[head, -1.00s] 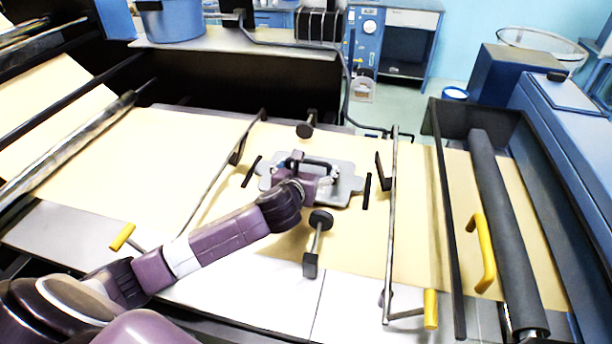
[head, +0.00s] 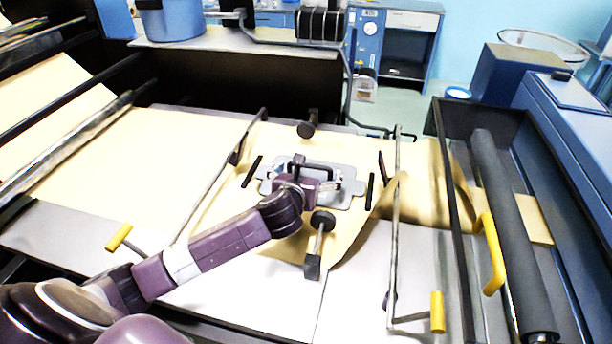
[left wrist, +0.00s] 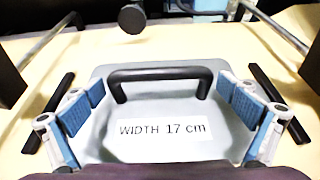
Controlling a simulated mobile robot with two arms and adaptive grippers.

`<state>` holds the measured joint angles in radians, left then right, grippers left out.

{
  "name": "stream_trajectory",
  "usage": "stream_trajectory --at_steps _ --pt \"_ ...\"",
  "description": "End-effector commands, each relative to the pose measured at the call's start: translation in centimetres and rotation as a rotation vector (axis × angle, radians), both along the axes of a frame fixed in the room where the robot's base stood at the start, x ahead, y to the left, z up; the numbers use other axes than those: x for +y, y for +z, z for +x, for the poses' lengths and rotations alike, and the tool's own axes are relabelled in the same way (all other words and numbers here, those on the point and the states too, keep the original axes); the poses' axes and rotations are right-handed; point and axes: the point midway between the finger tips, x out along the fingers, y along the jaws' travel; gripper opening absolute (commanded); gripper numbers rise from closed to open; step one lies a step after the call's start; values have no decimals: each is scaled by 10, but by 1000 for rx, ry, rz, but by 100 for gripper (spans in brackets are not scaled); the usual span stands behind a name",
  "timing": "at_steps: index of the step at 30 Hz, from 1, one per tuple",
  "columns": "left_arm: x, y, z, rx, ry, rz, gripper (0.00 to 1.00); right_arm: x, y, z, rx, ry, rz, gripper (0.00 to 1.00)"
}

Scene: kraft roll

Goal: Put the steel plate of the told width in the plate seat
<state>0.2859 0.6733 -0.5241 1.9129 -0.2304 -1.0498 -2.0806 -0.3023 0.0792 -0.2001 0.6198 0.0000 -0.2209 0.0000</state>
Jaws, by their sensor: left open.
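A grey steel plate (head: 346,172) lies on the kraft paper, between two short black strips (head: 251,171) (head: 370,191). In the left wrist view the plate (left wrist: 160,110) has a black arched handle (left wrist: 160,75) and a white label (left wrist: 166,132) reading "WIDTH 17 cm". My left gripper (left wrist: 163,104) is open over the plate, one blue-padded finger on each side of the handle, apart from it. In the head view the gripper (head: 316,186) covers part of the plate. I cannot tell a separate seat under it. My right gripper is not in view.
The kraft paper (head: 150,160) covers the table's left; its right edge curls up, baring grey metal (head: 365,290). Thin rods with yellow handles (head: 437,312) (head: 118,237) flank the plate. Black-knobbed clamps (head: 322,222) (head: 307,129) stand near and behind it. A dark roller (head: 510,230) is at right.

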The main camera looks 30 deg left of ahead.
Motion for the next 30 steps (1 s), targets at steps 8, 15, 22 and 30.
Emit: stream_trajectory --at_steps 8,15,22,30 --pt "-9 12 -33 0 -3 1 100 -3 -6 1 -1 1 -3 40" --pt "-19 29 -72 -1 -1 1 100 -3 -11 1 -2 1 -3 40" --pt "-26 41 -98 -1 0 0 100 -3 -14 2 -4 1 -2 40" --pt "-27 45 -106 0 1 0 100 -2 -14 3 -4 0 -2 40"
